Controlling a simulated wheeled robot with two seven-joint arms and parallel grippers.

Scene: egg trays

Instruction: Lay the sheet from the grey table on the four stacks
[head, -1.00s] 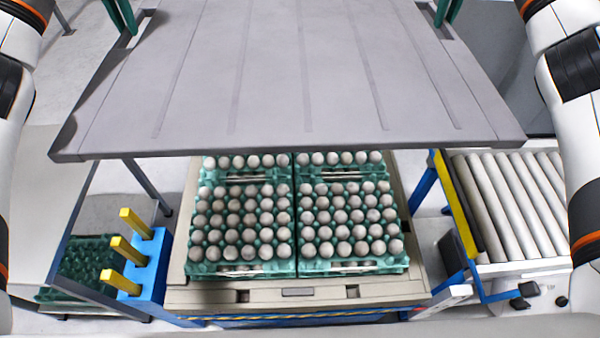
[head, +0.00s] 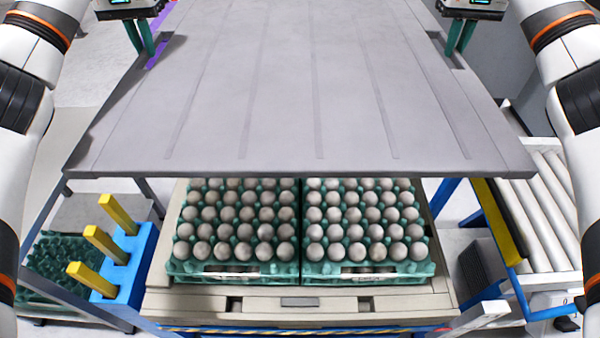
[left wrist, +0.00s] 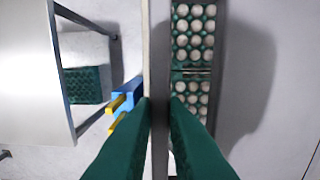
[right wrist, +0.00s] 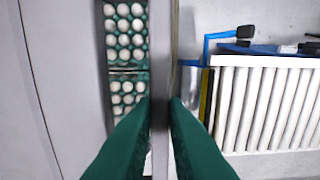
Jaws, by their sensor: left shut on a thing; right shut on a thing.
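A large grey sheet (head: 300,90) with shallow grooves hangs level in the upper middle of the head view, above the egg stacks. My left gripper (head: 146,40) is shut on its left edge near the back; the green fingers pinch that edge in the left wrist view (left wrist: 158,110). My right gripper (head: 460,40) is shut on the right edge, as the right wrist view (right wrist: 160,110) also shows. Below the sheet, the front left stack (head: 235,268) and front right stack (head: 368,268) of green trays hold pale eggs. The sheet hides the stacks farther back.
The stacks stand on a beige pallet (head: 240,304). To the left are a blue block with yellow posts (head: 125,262) and green empty trays (head: 60,260) on a lower stand. A roller conveyor (head: 540,215) with a blue and yellow frame stands to the right.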

